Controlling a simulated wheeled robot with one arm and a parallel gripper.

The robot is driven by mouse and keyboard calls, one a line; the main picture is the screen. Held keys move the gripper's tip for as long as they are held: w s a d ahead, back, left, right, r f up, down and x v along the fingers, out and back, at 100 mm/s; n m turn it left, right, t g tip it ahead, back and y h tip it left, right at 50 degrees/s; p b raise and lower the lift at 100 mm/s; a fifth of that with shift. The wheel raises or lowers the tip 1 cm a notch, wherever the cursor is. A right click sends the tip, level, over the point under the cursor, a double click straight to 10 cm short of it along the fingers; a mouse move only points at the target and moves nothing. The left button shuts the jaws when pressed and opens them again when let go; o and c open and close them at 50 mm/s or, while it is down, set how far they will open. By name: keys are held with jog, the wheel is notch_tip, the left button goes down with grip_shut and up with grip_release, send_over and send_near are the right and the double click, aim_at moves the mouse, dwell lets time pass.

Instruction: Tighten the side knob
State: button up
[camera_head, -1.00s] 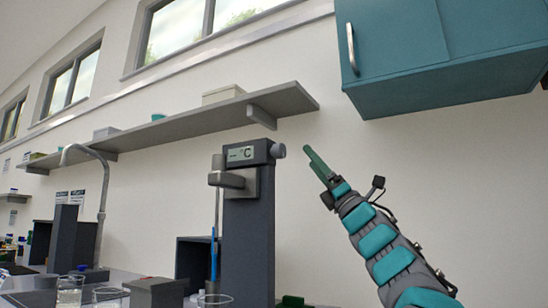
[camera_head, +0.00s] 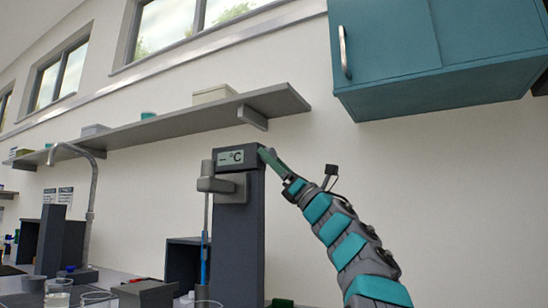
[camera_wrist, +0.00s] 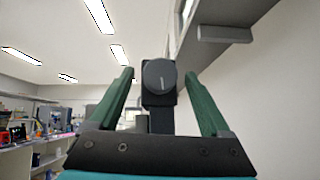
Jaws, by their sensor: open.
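The side knob (camera_wrist: 159,76) is a round dark disc with a short light mark, facing me in the wrist view. It sits on the side of the dark column's head, whose display (camera_head: 232,157) reads "°C". My gripper (camera_wrist: 160,84) is open, with one green finger on each side of the knob and a gap to each. In the head view my gripper (camera_head: 272,162) is at the right side of the column's head and hides the knob. I cannot tell how far the fingertips reach past the knob.
A grey shelf (camera_head: 180,126) runs along the wall above the column. A teal cabinet (camera_head: 440,50) hangs at upper right. A clamp (camera_head: 222,185) holds a thin probe on the column's left. Glass beakers (camera_head: 58,292) stand at lower left. The wall area right of the column is clear.

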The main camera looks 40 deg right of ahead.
jog(key=c, duration=1.3)
jog(key=shift+m+h+b, duration=0.3)
